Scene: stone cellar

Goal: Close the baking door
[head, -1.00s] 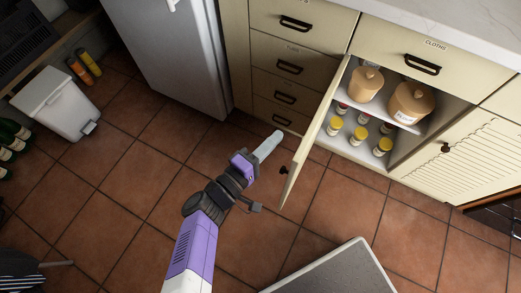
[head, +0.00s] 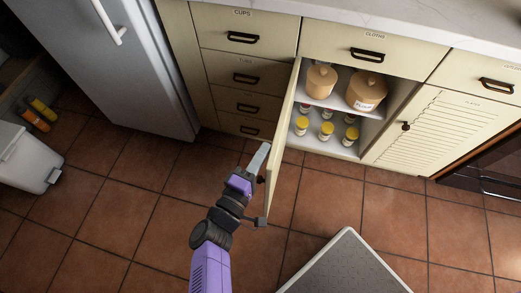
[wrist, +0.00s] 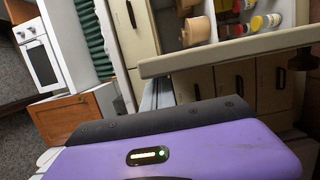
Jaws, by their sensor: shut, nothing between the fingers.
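The baking door (head: 283,150) is a cream cabinet door, hinged at the left side of its compartment and standing wide open toward me. Its dark knob (head: 261,180) is on the outer, left face near the free edge. No label on it can be read. In the wrist view the door (wrist: 225,54) shows edge-on as a long cream strip. My gripper (head: 261,150) is shut and empty, on the left, outer side of the door, close beside it near the knob. I cannot tell whether it touches the door.
The open compartment holds tan canisters (head: 321,78) and several yellow-lidded jars (head: 302,125). Drawers (head: 245,75) and a fridge (head: 130,70) are at left. A grey-topped surface (head: 345,268) stands in front of the cabinets. Tiled floor (head: 130,210) at left is clear.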

